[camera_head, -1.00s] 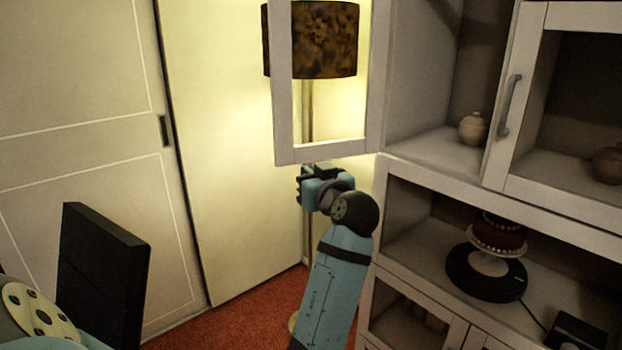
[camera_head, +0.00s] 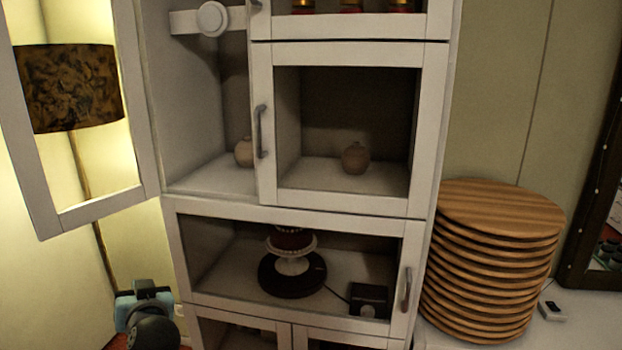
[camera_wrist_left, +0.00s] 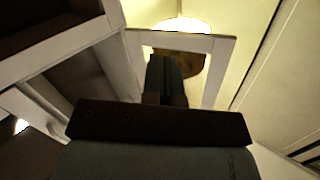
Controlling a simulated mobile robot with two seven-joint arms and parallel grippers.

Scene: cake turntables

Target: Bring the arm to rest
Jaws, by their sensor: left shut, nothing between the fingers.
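My left arm shows at the lower left of the head view, with the left gripper (camera_head: 145,290) below the open glass cabinet door (camera_head: 95,212). The gripper is small and partly cut off there. In the left wrist view the two dark fingers (camera_wrist_left: 163,72) are together with nothing between them. They point toward the open door frame (camera_wrist_left: 222,44) and the lamp behind it. I cannot tell the exact gap between the fingers and the door. My right gripper is not in view.
The white cabinet (camera_head: 343,207) fills the middle. A black turntable (camera_head: 292,280) holds a white stand with a dark cake inside it. Small jars (camera_head: 355,158) stand on the shelf above. A stack of round wooden boards (camera_head: 495,215) stands at right. A lampshade (camera_head: 72,88) is behind the open door.

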